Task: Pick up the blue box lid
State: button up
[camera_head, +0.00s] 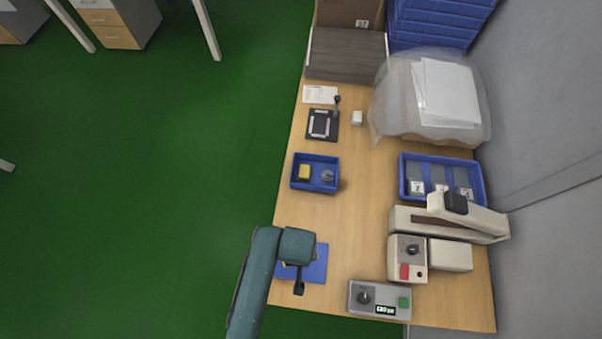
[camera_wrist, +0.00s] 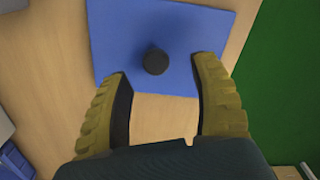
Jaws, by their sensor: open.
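The blue box lid (camera_head: 317,265) lies flat on the wooden table near its front left edge, partly hidden by my arm in the head view. In the wrist view the lid (camera_wrist: 118,42) shows with a round dark knob (camera_wrist: 155,61) on it. My gripper (camera_wrist: 161,78) is open, with its two yellow, dark-padded fingers at either side of the knob in the picture and nothing between them. In the head view the gripper is mostly hidden under my teal arm. I cannot tell how high the fingers are above the lid.
A blue box (camera_head: 298,184) with a yellow item and a round grey item stands further back. A control unit (camera_head: 379,299) with a display and a beige sealer-like machine (camera_head: 450,222) stand to the right. A blue tray (camera_head: 403,192) holds several grey pieces. Green floor (camera_head: 130,200) lies left of the table.

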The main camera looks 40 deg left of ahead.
jog(key=f, duration=0.3)
jog(key=shift+d+f+b, duration=0.2)
jog(key=shift+f+b, duration=0.1)
jog(key=shift+f, duration=0.1)
grip_shut()
jog(key=shift+w+r, duration=0.1)
